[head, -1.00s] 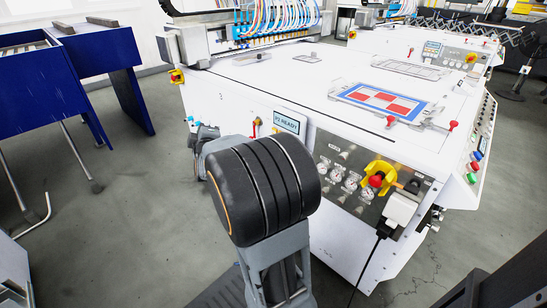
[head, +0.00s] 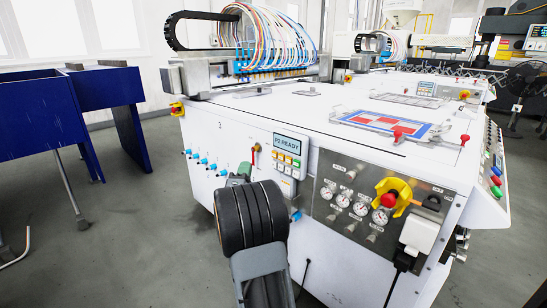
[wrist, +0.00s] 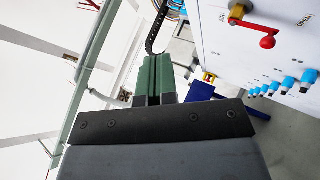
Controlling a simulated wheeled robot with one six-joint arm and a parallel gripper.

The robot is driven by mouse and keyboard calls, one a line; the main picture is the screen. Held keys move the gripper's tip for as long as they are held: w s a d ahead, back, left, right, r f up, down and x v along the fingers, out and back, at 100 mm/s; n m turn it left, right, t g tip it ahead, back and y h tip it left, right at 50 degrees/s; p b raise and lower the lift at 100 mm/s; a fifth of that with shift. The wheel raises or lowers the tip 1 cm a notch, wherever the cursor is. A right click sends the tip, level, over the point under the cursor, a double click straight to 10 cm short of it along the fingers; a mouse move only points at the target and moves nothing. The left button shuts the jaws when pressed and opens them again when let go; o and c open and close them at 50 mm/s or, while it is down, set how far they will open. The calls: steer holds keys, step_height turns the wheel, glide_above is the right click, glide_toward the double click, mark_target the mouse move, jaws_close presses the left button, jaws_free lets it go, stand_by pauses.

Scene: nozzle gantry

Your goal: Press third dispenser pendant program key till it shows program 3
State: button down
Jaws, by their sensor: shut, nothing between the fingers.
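The pendant (head: 288,156) is on the front face of the near white machine in the head view. Its screen (head: 287,144) reads "P2 READY". Small light and yellow keys (head: 286,170) sit below the screen; their labels are too small to read. My gripper (wrist: 153,62) shows in the wrist view with its green fingers together and nothing between them. In the head view a bit of green at my gripper (head: 243,170) shows just left of the pendant, apart from its keys; my arm hides most of it. The pendant does not show in the wrist view.
A red-handled valve (head: 256,148) stands close left of the pendant; it also shows in the wrist view (wrist: 267,42). Several blue fittings (head: 204,161) line the face further left. A gauge panel (head: 360,206) with a yellow-and-red knob (head: 391,199) lies to the right.

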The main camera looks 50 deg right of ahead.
mark_target(274, 154)
steer(key=d, duration=0.8)
steer(key=shift+s+d, duration=0.3)
steer(key=shift+d, duration=0.05)
steer(key=shift+d, duration=0.1)
stand_by(1.9)
steer(key=shift+d, duration=0.3)
steer(key=shift+s+d+b, duration=0.1)
steer(key=shift+d+b, duration=0.25)
steer(key=shift+d, duration=0.2)
stand_by(0.8)
steer(key=shift+a, duration=0.15)
steer(key=shift+a+b, duration=0.4)
steer(key=shift+a, duration=0.4)
